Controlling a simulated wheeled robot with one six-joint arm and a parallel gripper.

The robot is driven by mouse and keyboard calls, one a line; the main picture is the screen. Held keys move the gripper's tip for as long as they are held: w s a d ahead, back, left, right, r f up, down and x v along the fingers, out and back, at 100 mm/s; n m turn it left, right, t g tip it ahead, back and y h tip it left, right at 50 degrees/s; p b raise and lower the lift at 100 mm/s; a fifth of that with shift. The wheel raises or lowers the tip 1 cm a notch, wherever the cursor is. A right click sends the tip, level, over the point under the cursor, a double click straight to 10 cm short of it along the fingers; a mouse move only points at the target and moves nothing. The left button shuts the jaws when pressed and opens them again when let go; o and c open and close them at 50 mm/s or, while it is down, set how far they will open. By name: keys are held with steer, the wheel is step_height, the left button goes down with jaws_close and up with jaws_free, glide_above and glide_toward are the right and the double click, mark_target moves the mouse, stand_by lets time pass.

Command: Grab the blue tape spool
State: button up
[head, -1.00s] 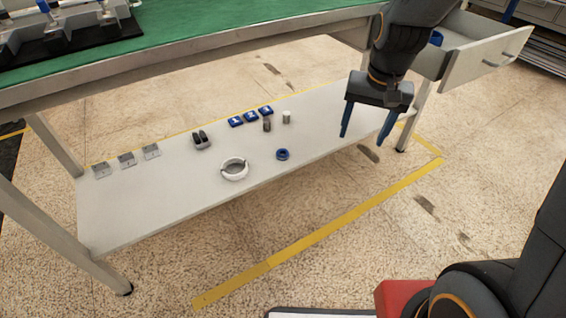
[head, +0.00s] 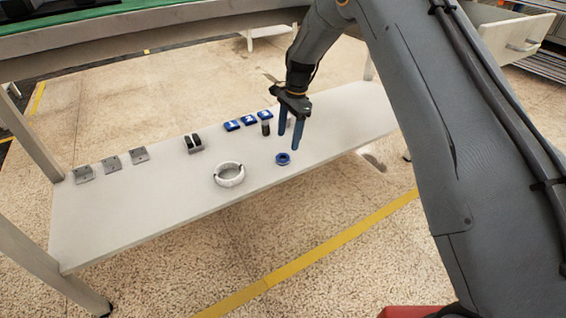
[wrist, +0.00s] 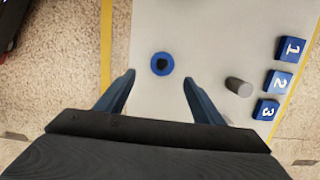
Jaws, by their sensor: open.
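The blue tape spool (head: 283,158) is a small blue ring with a dark centre. It lies flat on the lower shelf (head: 190,215), near its front edge. In the wrist view the spool (wrist: 161,64) shows ahead of the fingertips, between their lines and a little left of the middle. My gripper (head: 290,138) is open and empty, with its blue fingers pointing down above the shelf close to the spool. In the wrist view its two fingers (wrist: 158,78) are spread wide and do not touch the spool.
A white ring-shaped roll (head: 229,175) lies left of the spool. A grey cylinder (head: 265,128) stands behind it, near numbered blue blocks (head: 249,119). A dark two-part item (head: 193,143) and several grey metal brackets (head: 110,164) are farther left. The tabletop (head: 150,30) overhangs the shelf.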

mark_target(283, 157)
steer(key=f+b, duration=0.1)
steer(key=f, duration=0.1)
steer(key=a+f+b, duration=0.1)
steer(key=f, duration=0.2)
steer(key=f+b, duration=0.1)
steer(key=f, duration=0.2)
steer(key=shift+s+a, duration=0.2)
steer(key=shift+a, duration=0.1)
steer(key=shift+r, duration=0.1)
steer(key=shift+c, duration=0.2)
steer(key=c, duration=1.1)
